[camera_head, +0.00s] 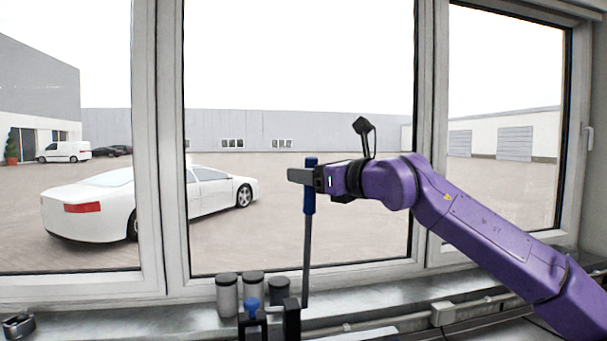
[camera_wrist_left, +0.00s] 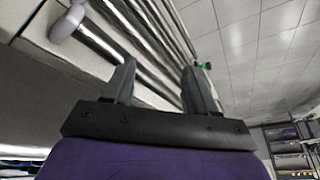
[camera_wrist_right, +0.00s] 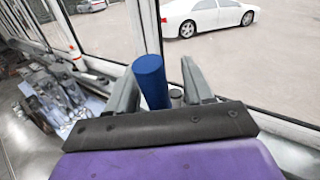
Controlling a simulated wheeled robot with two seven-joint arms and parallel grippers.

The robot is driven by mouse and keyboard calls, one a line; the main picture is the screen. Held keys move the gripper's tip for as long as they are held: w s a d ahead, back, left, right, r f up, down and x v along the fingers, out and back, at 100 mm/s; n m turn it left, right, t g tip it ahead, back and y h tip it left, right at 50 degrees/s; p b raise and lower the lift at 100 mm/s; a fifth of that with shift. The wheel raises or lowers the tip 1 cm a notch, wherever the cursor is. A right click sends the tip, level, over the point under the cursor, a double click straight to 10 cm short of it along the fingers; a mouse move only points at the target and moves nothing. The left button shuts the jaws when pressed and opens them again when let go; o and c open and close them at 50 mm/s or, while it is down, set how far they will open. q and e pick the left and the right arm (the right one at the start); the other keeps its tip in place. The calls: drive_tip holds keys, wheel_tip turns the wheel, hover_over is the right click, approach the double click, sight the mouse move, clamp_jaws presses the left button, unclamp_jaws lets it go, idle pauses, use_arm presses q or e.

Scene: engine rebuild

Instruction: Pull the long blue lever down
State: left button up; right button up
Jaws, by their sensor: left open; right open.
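The long blue lever (camera_head: 309,201) stands upright in the head view, a dark rod with a blue handle at its top. My right gripper (camera_head: 296,176) is at the height of the handle, its fingers pointing left. In the right wrist view the blue handle (camera_wrist_right: 150,80) stands between the open fingers of my right gripper (camera_wrist_right: 157,85), closer to the left finger. I cannot tell whether it touches that finger. My left gripper (camera_wrist_left: 158,80) is open and empty in the left wrist view. It is outside the head view.
Several grey cylinders (camera_head: 227,295) stand on the sill left of the lever's foot. A short blue knob (camera_head: 252,304) is in front of them. The window frame (camera_head: 425,130) is behind my right arm. Metal parts (camera_wrist_right: 60,95) lie at the left in the right wrist view.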

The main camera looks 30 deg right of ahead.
drive_tip(key=shift+s+r, duration=0.2)
drive_tip(key=shift+s, duration=0.35)
drive_tip(key=shift+s+r, duration=0.2)
drive_tip(key=shift+s, duration=0.3)
drive_tip(key=c, duration=0.4)
clamp_jaws()
drive_tip(key=shift+w+f, duration=0.1)
drive_tip(key=shift+w, duration=0.05)
drive_tip(key=shift+a, duration=0.1)
